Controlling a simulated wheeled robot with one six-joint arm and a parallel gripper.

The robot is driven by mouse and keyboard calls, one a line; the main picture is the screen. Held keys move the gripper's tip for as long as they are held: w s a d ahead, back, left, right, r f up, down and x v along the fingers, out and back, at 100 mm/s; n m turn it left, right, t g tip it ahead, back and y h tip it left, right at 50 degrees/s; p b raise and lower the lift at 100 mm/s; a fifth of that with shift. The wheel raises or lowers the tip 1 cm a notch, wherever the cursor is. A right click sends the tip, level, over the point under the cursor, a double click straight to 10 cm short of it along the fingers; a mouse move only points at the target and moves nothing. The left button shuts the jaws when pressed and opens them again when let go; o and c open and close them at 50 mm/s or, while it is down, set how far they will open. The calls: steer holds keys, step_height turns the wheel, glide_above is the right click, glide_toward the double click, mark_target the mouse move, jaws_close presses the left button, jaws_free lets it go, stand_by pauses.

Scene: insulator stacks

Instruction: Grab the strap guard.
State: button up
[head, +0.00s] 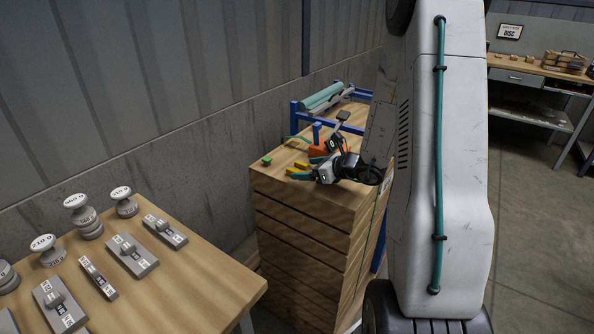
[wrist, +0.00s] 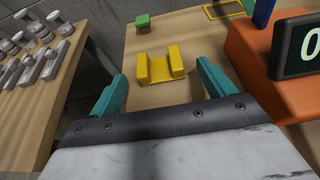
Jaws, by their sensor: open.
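The strap guard appears to be the yellow U-shaped piece (wrist: 160,67) lying on the wooden top in the wrist view. It shows small and partly covered in the head view (head: 297,168). My gripper (wrist: 160,84) has teal fingers set wide apart, one left and one right of the yellow piece, with nothing held. The piece sits between and slightly beyond the fingertips, with a gap on both sides. How far the fingertips are above the wood is hard to tell. In the head view my gripper (head: 309,168) is over the top of the wooden stack.
A green block (wrist: 143,22) lies beyond the yellow piece. An orange device with a display (wrist: 285,50) stands close to the right finger. A table (head: 200,285) with grey weights (head: 88,222) stands left.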

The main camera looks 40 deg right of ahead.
steer(key=shift+x, duration=1.1)
steer(key=c, duration=1.1)
steer(key=shift+o, duration=0.2)
